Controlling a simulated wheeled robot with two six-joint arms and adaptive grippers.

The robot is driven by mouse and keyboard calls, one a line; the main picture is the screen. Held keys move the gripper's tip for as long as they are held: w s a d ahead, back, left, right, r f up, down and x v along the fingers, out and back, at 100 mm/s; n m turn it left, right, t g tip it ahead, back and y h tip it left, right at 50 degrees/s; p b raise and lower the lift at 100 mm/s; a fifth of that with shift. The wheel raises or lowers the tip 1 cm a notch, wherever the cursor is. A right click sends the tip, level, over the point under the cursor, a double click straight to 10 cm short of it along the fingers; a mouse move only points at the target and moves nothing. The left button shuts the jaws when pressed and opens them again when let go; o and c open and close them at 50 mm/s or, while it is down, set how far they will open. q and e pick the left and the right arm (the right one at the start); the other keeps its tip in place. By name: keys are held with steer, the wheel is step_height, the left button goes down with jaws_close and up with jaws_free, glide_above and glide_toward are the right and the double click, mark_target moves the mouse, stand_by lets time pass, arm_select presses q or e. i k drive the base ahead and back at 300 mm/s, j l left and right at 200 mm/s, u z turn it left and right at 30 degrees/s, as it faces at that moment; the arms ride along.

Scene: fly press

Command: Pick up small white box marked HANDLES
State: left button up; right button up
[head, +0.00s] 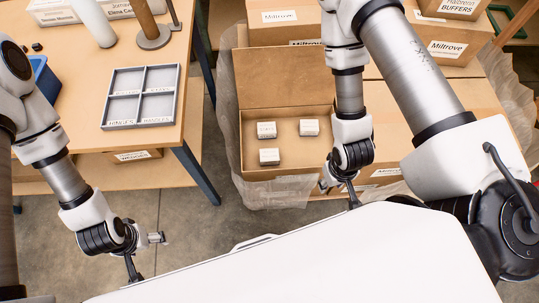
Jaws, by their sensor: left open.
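Three small white boxes lie apart inside an open cardboard carton: one at back left (267,130), one at right (309,127) and one at front left (269,156). Their labels are too small to read, so I cannot tell which is marked HANDLES. The carton (285,93) has its lid flap raised at the back. My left gripper (145,258) is open and empty above the floor, left of the carton and well apart from it. My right gripper (339,193) has its fingers apart, just beside the carton's front right corner, with nothing visible between them.
A wooden table (194,62) at left bears a grey four-compartment tray (140,97), a blue bin (45,80) and a wooden post on a round base (152,38). Closed cartons, one labelled Miltrove (284,25), stand behind. Floor (205,190) is clear between table and carton.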

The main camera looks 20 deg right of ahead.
mark_target(308, 127)
steer(key=i+l+z, duration=0.1)
steer(key=z, duration=0.9)
steer(key=i+l, duration=0.05)
steer(key=l, duration=0.05)
